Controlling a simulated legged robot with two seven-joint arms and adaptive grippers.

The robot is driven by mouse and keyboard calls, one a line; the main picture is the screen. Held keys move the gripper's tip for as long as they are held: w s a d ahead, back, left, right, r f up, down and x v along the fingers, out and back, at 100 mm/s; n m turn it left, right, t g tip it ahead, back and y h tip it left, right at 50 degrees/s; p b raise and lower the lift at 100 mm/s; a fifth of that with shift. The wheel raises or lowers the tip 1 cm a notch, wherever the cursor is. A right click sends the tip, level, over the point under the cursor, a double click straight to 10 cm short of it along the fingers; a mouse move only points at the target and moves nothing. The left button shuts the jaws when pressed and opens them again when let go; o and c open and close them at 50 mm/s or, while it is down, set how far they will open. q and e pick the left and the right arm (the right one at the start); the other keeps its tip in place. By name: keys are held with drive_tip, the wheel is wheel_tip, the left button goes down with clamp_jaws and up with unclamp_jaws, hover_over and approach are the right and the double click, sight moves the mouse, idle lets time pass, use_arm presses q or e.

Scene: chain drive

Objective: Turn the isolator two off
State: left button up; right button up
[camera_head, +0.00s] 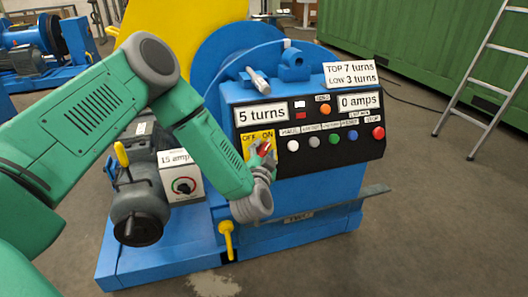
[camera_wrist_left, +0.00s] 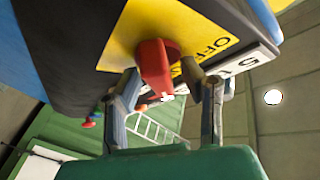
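The isolator is a red knob (camera_head: 265,148) on a yellow plate (camera_head: 250,141) marked OFF and ON, at the left end of the black panel. In the left wrist view the red knob (camera_wrist_left: 155,68) stands out from the yellow plate (camera_wrist_left: 150,24), with OFF upside down to its right. My left gripper (camera_head: 262,160) is at the knob. Its fingertips (camera_wrist_left: 160,75) lie on either side of the knob, very close to it; I cannot tell whether they press on it. The wrist partly hides the plate's lower part in the head view. My right gripper is not in view.
The black panel (camera_head: 310,165) holds several coloured buttons right of the isolator. A grey motor (camera_head: 140,200) and a dial box marked 15 amps (camera_head: 184,186) sit left, below my arm. A yellow lever (camera_head: 227,238) is below my wrist. A ladder (camera_head: 485,80) stands right on clear floor.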

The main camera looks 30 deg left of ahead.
use_arm(q)
drive_tip(key=shift+d, duration=0.1)
clamp_jaws()
